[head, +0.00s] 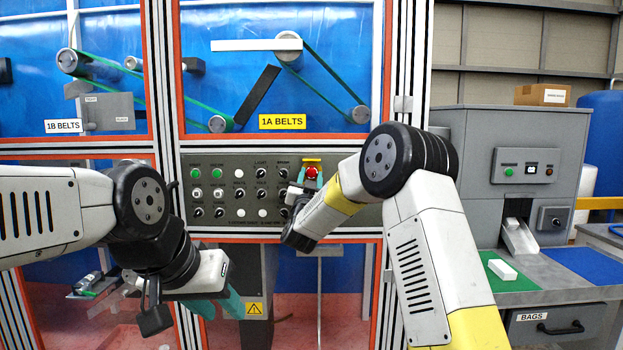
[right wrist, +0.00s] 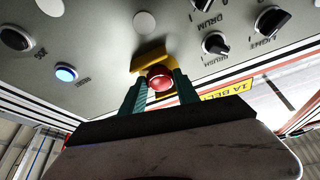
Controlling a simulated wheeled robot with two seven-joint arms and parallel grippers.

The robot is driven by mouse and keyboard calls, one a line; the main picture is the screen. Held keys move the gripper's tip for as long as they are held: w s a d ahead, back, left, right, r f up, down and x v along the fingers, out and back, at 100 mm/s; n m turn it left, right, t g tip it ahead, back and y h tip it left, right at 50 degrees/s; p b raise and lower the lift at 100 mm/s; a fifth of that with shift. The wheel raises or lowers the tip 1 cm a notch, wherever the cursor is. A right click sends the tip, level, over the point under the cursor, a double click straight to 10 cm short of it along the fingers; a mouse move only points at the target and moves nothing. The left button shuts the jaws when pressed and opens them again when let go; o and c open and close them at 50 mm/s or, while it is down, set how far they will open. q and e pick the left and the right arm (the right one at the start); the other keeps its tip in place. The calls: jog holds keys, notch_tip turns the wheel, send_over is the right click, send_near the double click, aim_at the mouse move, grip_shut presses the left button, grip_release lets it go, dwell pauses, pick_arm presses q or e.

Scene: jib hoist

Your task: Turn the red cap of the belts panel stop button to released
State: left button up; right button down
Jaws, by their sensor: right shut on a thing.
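The red cap (head: 312,172) of the stop button sits in front of a yellow backing plate (head: 312,161) on the grey control panel (head: 255,228). My right gripper (head: 311,178) is at the panel, shut on the cap. In the right wrist view the teal fingers of my right gripper (right wrist: 160,85) stand on either side of the round red cap (right wrist: 160,77), with the yellow plate (right wrist: 150,58) behind it. My left gripper (head: 222,307) hangs low at left, away from the panel, its teal fingers apart and empty.
Several black knobs (head: 262,194) and green buttons (head: 217,174) crowd the panel left of the cap. Above is a window with the 1A BELTS label (head: 282,121). At right stands a grey machine (head: 524,135) with a green mat (head: 505,283).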

jog(key=shift+a+r+m+h, duration=0.1)
jog(key=shift+m+h, duration=0.4)
jog(key=shift+m, duration=0.8)
jog(key=shift+w+g, duration=0.1)
jog(key=shift+g, duration=0.2)
jog(key=c, duration=0.9)
grip_release()
jog(key=v, duration=0.7)
jog(key=shift+s+f, duration=0.3)
jog(key=shift+a+r, duration=0.1)
